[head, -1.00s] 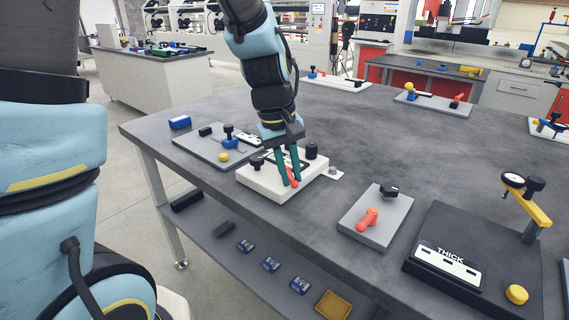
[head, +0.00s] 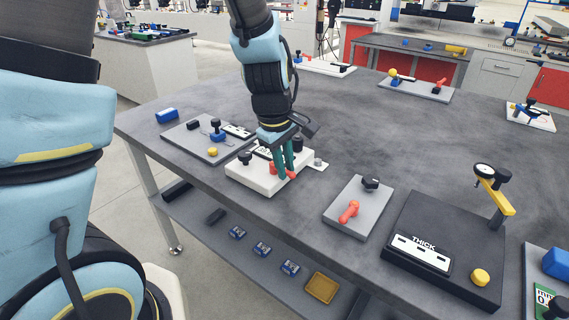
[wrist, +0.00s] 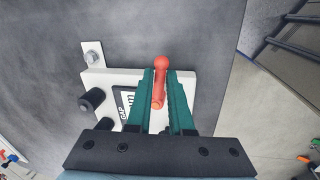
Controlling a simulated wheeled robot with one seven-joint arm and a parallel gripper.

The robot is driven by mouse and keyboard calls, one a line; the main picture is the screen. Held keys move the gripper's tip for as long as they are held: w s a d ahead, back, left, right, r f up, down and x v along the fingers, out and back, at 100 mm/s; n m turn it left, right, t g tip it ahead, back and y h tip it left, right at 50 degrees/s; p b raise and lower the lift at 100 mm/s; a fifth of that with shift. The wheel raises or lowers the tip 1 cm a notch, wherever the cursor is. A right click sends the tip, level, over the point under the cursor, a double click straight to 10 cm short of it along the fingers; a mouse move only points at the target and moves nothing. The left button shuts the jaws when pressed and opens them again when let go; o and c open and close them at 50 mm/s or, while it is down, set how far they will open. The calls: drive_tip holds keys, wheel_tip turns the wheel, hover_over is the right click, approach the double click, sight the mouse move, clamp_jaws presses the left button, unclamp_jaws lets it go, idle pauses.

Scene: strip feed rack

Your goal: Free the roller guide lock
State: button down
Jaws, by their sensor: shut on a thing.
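A red lever with a rounded knob (wrist: 161,63) sits on a white block (head: 243,178) near the table's front edge. My gripper (head: 283,173) reaches down over the block, with its green fingers on either side of the lever. In the wrist view my gripper (wrist: 160,84) is shut on the red lever, whose knob sticks out past the fingertips. The block carries two black knobs and a label reading "GAP", partly covered by the fingers. The lever's pivot is largely hidden.
A grey plate with another red lever (head: 349,211) lies to the right, beside a dark "THICK" base (head: 452,274) with a gauge. A grey plate with blue and yellow parts (head: 183,137) lies left.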

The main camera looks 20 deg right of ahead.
drive_tip(key=c, duration=0.8)
unclamp_jaws()
drive_tip(key=r, duration=0.3)
drive_tip(key=a+r, duration=0.1)
drive_tip(key=r, duration=0.3)
drive_tip(key=a+r, duration=0.1)
drive_tip(key=r, duration=0.2)
drive_tip(key=shift+s+r, duration=0.3)
drive_tip(key=shift+s, duration=0.05)
drive_tip(key=w+a+f+m, duration=0.1)
drive_tip(key=a+f, duration=0.1)
drive_tip(key=a, duration=0.7)
drive_tip(key=w+a+f+m+y, duration=0.1)
drive_tip(key=w+a+m, duration=0.1)
drive_tip(key=a, duration=0.7)
drive_tip(key=w+a+f+m, duration=0.1)
drive_tip(key=a+f+m, duration=0.1)
drive_tip(key=a, duration=0.7)
drive_tip(key=shift+w+a+f+t+y, duration=0.15)
drive_tip(key=shift+a+f+t+y, duration=0.15)
drive_tip(key=shift+a+t+y, duration=0.1)
